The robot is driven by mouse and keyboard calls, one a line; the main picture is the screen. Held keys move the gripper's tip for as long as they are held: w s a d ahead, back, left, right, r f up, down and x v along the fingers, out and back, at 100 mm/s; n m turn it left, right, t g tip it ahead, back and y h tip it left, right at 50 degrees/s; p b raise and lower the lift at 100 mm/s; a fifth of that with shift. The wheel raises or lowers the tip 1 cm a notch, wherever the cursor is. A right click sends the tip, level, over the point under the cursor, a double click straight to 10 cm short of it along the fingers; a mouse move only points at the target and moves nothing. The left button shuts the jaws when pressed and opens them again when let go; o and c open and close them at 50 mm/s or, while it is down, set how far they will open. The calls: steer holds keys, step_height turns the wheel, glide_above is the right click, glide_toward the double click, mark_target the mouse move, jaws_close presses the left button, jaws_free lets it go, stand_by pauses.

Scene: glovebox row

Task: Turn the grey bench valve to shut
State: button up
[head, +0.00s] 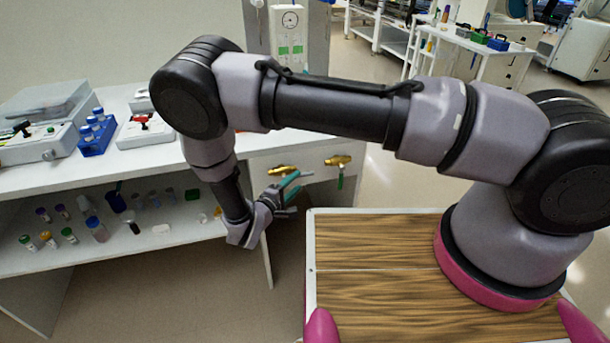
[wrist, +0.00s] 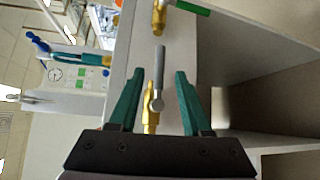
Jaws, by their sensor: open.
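The grey bench valve is a brass body (head: 283,169) on the front panel of the white bench. In the wrist view its grey lever (wrist: 159,75) runs roughly along its brass body (wrist: 150,121), which is sideways along the bench in the head view. My gripper (head: 300,181) is open in front of this valve. In the wrist view the lever shows between the two teal fingers of my gripper (wrist: 160,72), with a gap on each side. Whether the fingertips reach the lever's depth is unclear. My gripper partly hides the lever in the head view.
A second brass valve (head: 339,160) with a green lever (head: 341,180) hanging down is to the right on the same panel. A blue tube rack (head: 96,137) stands on the bench top. Several bottles and vials stand on the shelf below. Open floor lies beyond the bench's right end.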

mark_target(303, 176)
steer(key=x, duration=0.6)
jaws_close()
stand_by(1.4)
